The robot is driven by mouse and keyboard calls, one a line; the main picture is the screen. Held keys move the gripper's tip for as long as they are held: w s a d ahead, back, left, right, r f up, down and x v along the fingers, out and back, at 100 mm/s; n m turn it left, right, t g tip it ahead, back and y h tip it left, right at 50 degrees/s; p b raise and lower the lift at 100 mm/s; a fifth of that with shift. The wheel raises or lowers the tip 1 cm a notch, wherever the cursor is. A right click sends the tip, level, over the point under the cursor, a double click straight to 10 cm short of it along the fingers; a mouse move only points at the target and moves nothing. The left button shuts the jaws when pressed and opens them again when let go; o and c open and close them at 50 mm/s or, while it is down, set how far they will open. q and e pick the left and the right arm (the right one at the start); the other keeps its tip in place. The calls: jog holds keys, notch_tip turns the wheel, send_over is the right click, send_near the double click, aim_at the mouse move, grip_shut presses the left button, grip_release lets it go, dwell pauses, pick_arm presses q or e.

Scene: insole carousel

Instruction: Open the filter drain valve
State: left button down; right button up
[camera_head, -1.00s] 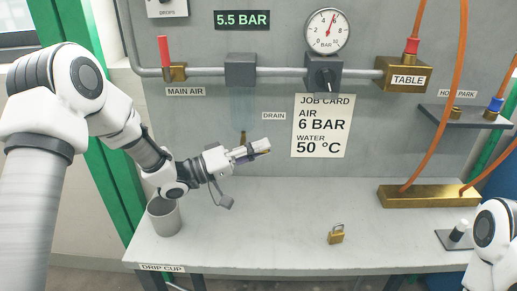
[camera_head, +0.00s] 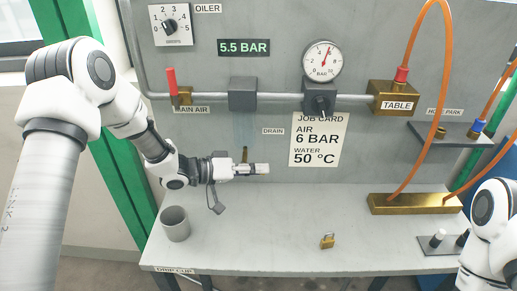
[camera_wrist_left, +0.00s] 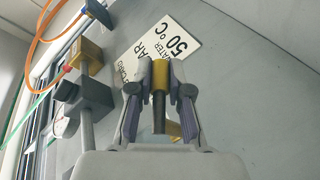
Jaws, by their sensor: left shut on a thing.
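The filter's grey block (camera_head: 242,93) sits on the pipe in the head view, with a faint see-through bowl (camera_head: 243,128) under it. The short brass drain valve (camera_head: 244,154) hangs below the bowl, left of the "DRAIN" label (camera_head: 273,131). My left gripper (camera_head: 262,169) lies level at its lower end. In the left wrist view my left gripper (camera_wrist_left: 160,68) is shut on a brass piece (camera_wrist_left: 160,82), apparently the drain valve, with a dark grey rod (camera_wrist_left: 160,118) below it. The fingers partly hide the valve. My right gripper is out of view.
A grey drip cup (camera_head: 175,223) stands on the bench (camera_head: 270,225) at left, not under the filter. A brass padlock (camera_head: 327,241) lies on the bench. The pressure gauge (camera_head: 322,60), red-handled main air valve (camera_head: 171,82) and job card (camera_head: 318,140) are on the panel.

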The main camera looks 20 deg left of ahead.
pick_arm(q)
jog(key=shift+s+a+f+m+g+y+p, duration=0.15)
jog(key=shift+a+f+m+g+y+p, duration=0.45)
jog(key=shift+y+p, duration=1.6)
jog(key=shift+s+a+f+m+g+y+p, duration=0.1)
jog(key=shift+s+a+m+g+y+p, duration=0.3)
jog(key=shift+g+y+p, duration=1.7)
jog(key=shift+w+a+f+m+t+y+p, duration=0.1)
jog(key=shift+a+f+m+t+y+p, duration=0.4)
jog(key=shift+y+p, duration=1.85)
jog(key=shift+s+a+r+h+p, duration=0.1)
jog(key=shift+a+r+h+p, duration=0.05)
jog(key=shift+h+p, duration=0.85)
jog(key=c, duration=1.1)
grip_release()
jog(key=v, duration=1.2)
